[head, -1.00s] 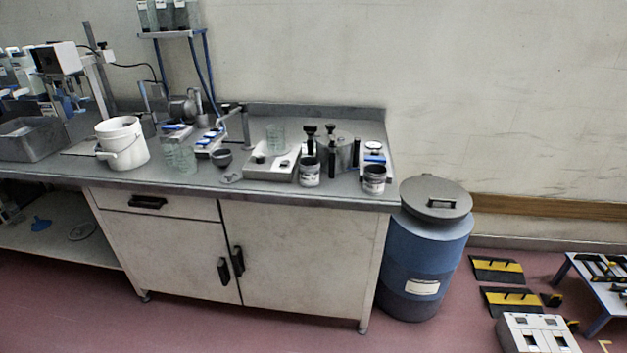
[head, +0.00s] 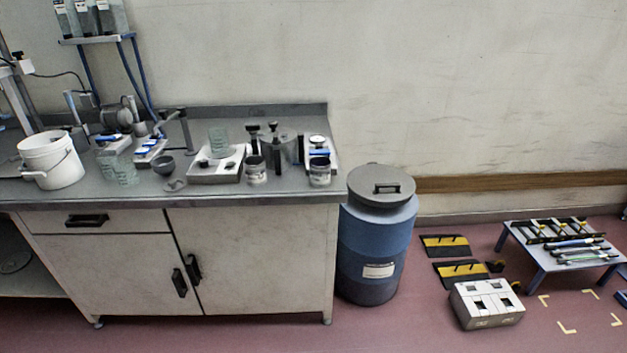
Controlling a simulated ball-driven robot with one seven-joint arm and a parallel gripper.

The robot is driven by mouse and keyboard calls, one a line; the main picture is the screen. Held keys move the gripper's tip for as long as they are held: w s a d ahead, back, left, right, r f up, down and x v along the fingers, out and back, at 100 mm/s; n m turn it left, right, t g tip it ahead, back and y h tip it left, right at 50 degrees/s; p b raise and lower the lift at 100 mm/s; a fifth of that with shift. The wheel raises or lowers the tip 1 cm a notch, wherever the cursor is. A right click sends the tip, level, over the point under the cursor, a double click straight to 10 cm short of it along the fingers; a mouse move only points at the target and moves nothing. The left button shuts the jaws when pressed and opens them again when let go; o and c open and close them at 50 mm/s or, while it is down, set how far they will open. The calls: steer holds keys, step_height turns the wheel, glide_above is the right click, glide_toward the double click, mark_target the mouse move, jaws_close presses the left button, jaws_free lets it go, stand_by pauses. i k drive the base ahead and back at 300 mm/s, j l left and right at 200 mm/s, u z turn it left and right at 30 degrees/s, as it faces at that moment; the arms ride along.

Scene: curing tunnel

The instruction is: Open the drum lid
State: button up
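A blue drum (head: 373,250) stands on the floor just right of the workbench, with a white label on its front. Its grey round lid (head: 365,192) lies flat on top and looks closed. A dark bar handle (head: 387,188) sits on the lid. My gripper is not in view.
The workbench (head: 262,194) stands close against the drum's left side. It carries a white bucket (head: 50,160) and lab items. To the right are black-yellow wedges (head: 446,245), a white box (head: 487,304) and a low blue table (head: 540,262). Red floor in front is clear.

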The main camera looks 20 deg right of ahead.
mark_target(381, 177)
steer(key=i+l, duration=0.35)
steer(key=l, duration=0.15)
steer(key=i+l, duration=0.35)
steer(key=l, duration=0.15)
steer(key=i+l, duration=0.35)
steer(key=i+l+u, duration=0.1)
steer(key=i+l, duration=0.25)
steer(key=l, duration=0.25)
steer(key=i+l, duration=0.35)
steer(key=l, duration=0.15)
